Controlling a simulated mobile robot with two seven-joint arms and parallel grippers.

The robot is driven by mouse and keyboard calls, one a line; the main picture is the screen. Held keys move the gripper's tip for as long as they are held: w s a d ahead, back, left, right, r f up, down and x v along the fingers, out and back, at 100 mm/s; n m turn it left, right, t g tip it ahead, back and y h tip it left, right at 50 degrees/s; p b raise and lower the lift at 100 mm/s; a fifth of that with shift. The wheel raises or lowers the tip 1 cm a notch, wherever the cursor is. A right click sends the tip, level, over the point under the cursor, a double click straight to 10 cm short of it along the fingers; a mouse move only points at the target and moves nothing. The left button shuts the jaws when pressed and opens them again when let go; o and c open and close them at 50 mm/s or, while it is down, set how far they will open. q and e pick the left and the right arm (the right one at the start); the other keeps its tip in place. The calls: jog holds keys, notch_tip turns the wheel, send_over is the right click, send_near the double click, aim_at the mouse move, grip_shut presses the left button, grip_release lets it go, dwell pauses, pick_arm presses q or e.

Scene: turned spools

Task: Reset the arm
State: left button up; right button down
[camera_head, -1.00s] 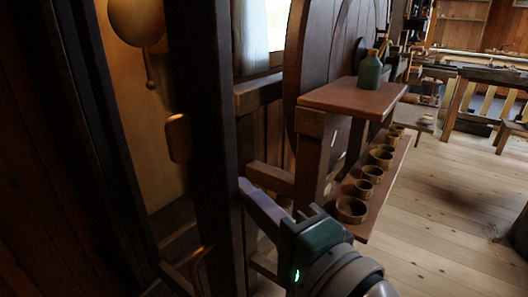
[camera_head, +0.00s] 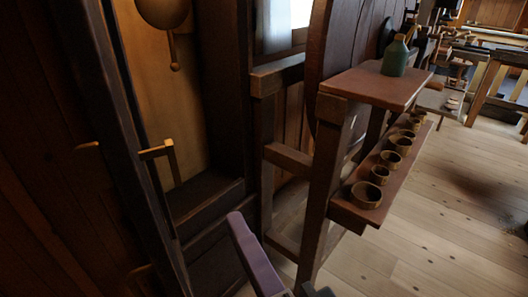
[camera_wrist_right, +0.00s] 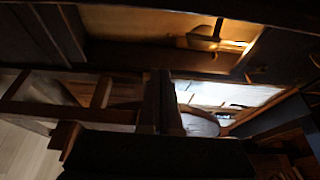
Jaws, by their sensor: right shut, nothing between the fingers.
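My right gripper (camera_head: 238,222) shows at the bottom middle of the head view as a purple-grey finger pointing up and left. It is shut and empty, and apart from the wooden stand to its right. The rest of my right arm is mostly below the picture. My left gripper is not in view. The right wrist view is dark, with beams and a brass piece (camera_wrist_right: 205,38) near its top.
A tall case with a brass pendulum (camera_head: 165,12) and a handle (camera_head: 158,152) stands at the left. At the right, a wooden stand (camera_head: 345,82) bears a green bottle (camera_head: 395,58); its lower shelf (camera_head: 350,212) holds several small bowls (camera_head: 367,195). Open floor (camera_head: 440,225) lies beyond.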

jog(key=v, duration=0.6)
jog(key=w+d+r+m+g+h+p, duration=0.1)
jog(key=w+d+r+m+h+p, duration=0.15)
jog(key=d+m+h, duration=1)
jog(key=w+d+r+m+g+h+p, duration=0.2)
jog(key=d+m, duration=0.5)
jog(key=m, duration=1.3)
jog(key=s+d+f+m+g+y+p, duration=0.25)
jog(key=s+m+g, duration=0.6)
jog(key=m, duration=1.05)
jog(key=s+a+r+m+y+p, duration=0.3)
jog(key=s+r+m+p, duration=0.2)
jog(key=s+r+m, duration=0.15)
notch_tip(320, 180, up, 33)
jog(key=p, duration=3.4)
jog(key=shift+w+r, duration=0.2)
jog(key=shift+w, duration=0.1)
